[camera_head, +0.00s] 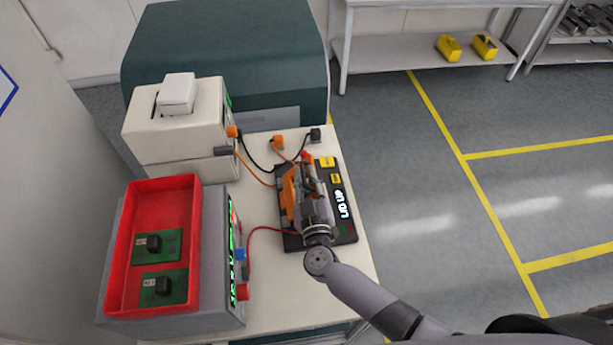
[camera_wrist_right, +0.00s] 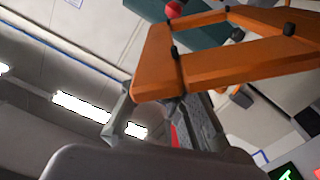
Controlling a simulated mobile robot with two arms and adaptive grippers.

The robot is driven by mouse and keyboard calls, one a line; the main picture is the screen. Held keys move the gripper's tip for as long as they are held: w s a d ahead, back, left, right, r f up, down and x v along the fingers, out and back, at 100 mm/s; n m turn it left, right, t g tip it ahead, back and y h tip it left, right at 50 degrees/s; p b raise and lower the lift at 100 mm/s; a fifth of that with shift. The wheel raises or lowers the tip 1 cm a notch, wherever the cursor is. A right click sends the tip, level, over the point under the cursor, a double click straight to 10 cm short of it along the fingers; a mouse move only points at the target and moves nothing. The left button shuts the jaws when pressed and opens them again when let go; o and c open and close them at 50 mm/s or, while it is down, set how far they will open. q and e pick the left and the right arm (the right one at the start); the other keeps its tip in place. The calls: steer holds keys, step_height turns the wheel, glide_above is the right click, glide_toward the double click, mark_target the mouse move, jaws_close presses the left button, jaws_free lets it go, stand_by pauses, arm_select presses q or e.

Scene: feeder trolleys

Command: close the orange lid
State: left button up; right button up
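The orange lid (camera_head: 288,194) belongs to a black device (camera_head: 291,241) with a lit display on the table. In the head view it appears raised, and my right gripper (camera_head: 308,182) and wrist cover part of it. In the right wrist view the lid (camera_wrist_right: 205,72) is a large orange frame with an opening and dark pins, close in front of my gripper. My right gripper (camera_wrist_right: 160,118) shows two grey fingers apart, with a gap between them. I cannot tell whether the fingers touch the lid. My left gripper is not in view.
A red tray (camera_head: 118,255) with two green boards sits on a grey unit at left. A beige box (camera_head: 180,125) stands behind it. Red, orange and black cables run across the table (camera_head: 275,300) near the device. Open floor lies to the right.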

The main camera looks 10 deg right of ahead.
steer(key=shift+s+a+f, duration=0.3)
steer(key=shift+f, duration=0.25)
steer(key=shift+s+a, duration=0.1)
steer(key=shift+s, duration=0.4)
steer(key=s, duration=1)
steer(key=shift+s+d+r, duration=0.2)
steer(key=shift+d+r, duration=0.1)
steer(key=shift+r, duration=0.15)
